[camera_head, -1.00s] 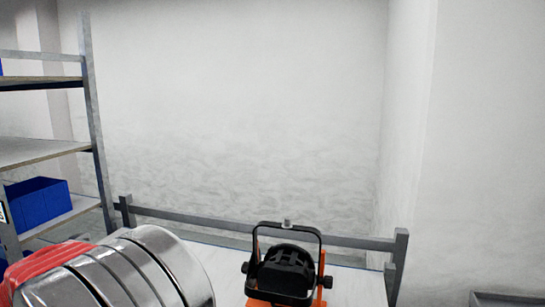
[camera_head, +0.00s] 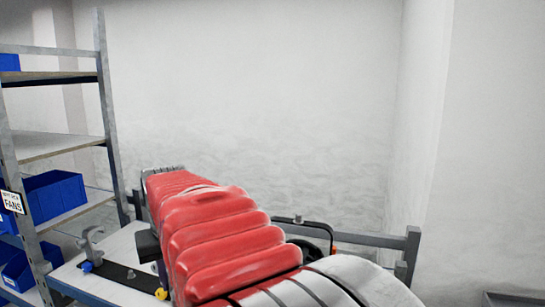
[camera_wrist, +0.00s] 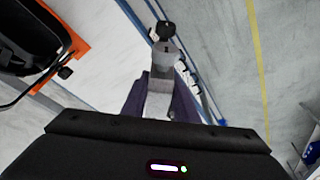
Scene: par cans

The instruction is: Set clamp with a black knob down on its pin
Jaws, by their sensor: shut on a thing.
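My gripper (camera_wrist: 158,100) is shut on a grey metal clamp with a black knob (camera_wrist: 163,30). In the wrist view the grey body (camera_wrist: 160,75) sits between the two dark purple fingers, with the knob at its far end. In the head view my red-sleeved arm hides the gripper and the held clamp. A black strip (camera_head: 118,272) lies on the bench at the lower left. It bears a grey clamp with a blue knob (camera_head: 86,266), and a yellow knob (camera_head: 161,293) shows farther right. I cannot tell which pin belongs to the held clamp.
A par can with a black yoke (camera_head: 318,228) stands behind my arm, partly hidden; a black and orange lamp shows in the wrist view (camera_wrist: 75,40). A shelf rack with blue bins (camera_head: 55,195) is at the left. The bench has a grey rail (camera_head: 375,239) at the back.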

